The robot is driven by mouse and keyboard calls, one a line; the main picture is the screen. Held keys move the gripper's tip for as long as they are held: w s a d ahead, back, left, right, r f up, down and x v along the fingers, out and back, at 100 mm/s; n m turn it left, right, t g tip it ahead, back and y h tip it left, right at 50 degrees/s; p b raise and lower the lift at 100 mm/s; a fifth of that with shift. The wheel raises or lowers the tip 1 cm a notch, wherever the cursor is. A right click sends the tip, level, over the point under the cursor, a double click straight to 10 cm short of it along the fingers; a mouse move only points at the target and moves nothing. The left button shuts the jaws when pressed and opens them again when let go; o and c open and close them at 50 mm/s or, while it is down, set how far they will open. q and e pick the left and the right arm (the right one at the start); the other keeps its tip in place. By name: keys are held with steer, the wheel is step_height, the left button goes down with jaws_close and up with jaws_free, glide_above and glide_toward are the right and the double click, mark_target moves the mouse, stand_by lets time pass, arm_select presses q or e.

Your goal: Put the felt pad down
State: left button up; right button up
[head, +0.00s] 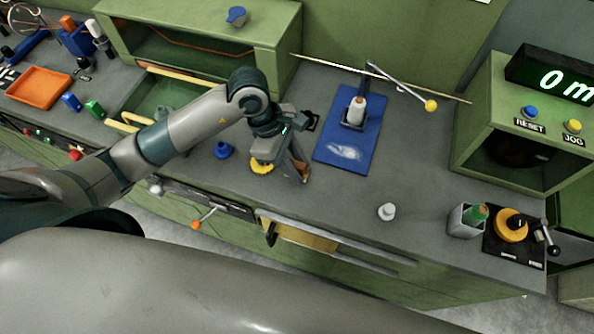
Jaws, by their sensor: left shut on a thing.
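My left gripper (290,152) is over the middle of the grey bench, left of the blue mat. It is shut on a thin, tilted grey piece with a tan lower end (303,175), which seems to be the felt pad. The jaws and wrist hide much of it, and I cannot tell whether it touches the bench. A yellow round thing (262,167) shows just left of the jaws, partly covered. My right gripper is not in view.
The blue mat (335,153) carries an upright spool (356,108) and a white smear. A blue spool (222,149) stands left of my gripper. A white knob-like piece (387,211) stands right. Between them the bench front is clear. A yellow-fronted drawer (298,236) is below.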

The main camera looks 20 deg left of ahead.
arm_select(q)
step_height(320, 180, down, 3)
steer(key=shift+r+p, duration=0.1)
steer(key=shift+p, duration=0.7)
steer(key=shift+f, duration=0.4)
steer(key=shift+f, duration=0.1)
steer(key=shift+f, duration=0.1)
steer(key=o, duration=1.1)
steer(key=shift+o, duration=0.2)
steer(key=shift+r, duration=0.2)
